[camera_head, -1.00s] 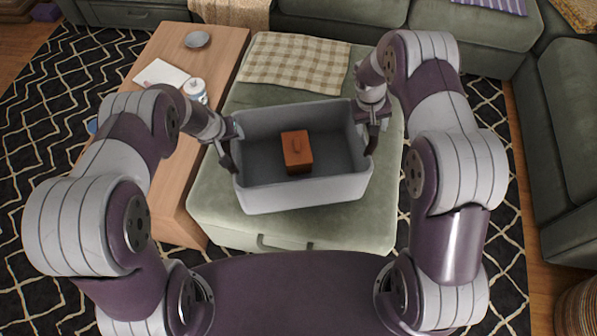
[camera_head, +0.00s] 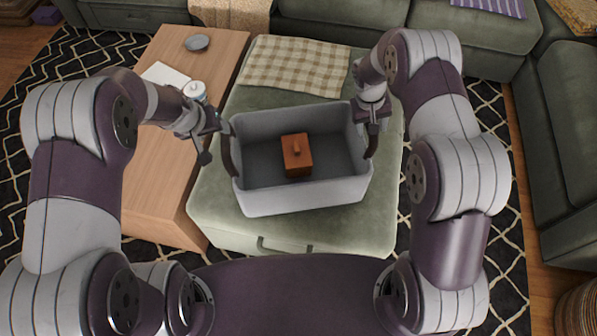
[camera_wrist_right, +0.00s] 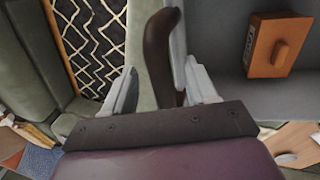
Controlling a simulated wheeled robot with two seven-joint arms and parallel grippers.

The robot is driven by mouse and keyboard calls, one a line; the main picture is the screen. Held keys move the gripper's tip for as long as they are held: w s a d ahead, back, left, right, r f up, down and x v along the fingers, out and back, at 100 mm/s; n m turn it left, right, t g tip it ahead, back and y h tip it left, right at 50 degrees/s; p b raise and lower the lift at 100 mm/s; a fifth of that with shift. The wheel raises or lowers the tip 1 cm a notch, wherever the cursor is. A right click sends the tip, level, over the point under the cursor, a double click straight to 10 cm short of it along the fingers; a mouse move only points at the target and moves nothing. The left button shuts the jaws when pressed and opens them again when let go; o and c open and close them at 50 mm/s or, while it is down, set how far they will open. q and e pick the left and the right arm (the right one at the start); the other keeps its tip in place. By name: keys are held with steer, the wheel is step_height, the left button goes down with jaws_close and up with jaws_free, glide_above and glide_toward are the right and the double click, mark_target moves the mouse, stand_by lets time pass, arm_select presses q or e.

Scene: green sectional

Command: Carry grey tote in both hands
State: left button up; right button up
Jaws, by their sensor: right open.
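The grey tote (camera_head: 302,197) sits upright on the green ottoman, with a dark curved handle on each short side. An orange-brown box (camera_head: 298,160) with a knob lies inside it. My right gripper (camera_head: 373,122) is at the tote's right handle (camera_head: 371,142). In the right wrist view its open fingers (camera_wrist_right: 160,72) stand on either side of the dark handle (camera_wrist_right: 160,45), with gaps visible. My left gripper (camera_head: 207,140) is left of the tote, apart from the left handle (camera_head: 228,153); its finger opening is unclear.
The green ottoman (camera_head: 225,217) carries a checked cloth (camera_head: 297,65) behind the tote. A wooden table (camera_head: 150,200) at left holds a white bottle (camera_head: 195,90), paper (camera_head: 165,75) and a grey dish (camera_head: 197,42). Green sofas (camera_head: 560,110) border the back and right.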

step_height(320, 180, up, 10)
steer(key=a, duration=0.2)
steer(key=shift+r, duration=0.2)
arm_select(q)
steer(key=s+r+m+g+y+p, duration=0.1)
steer(key=s+r+g+p, duration=0.2)
steer(key=s+r+p, duration=0.8)
steer(key=s+r, duration=0.6)
steer(key=r, duration=0.3)
steer(key=shift+s+a+r+m+y+p, duration=0.2)
steer(key=shift+a+m+y+p, duration=0.1)
steer(key=shift+m+p, duration=0.1)
arm_select(e)
steer(key=s+a+r+y, duration=0.1)
steer(key=s+r, duration=0.7)
steer(key=s, duration=0.3)
steer(key=s+a+r+m+t+y, duration=0.1)
steer(key=s+r, duration=0.8)
steer(key=s, duration=0.2)
steer(key=shift+r, duration=0.3)
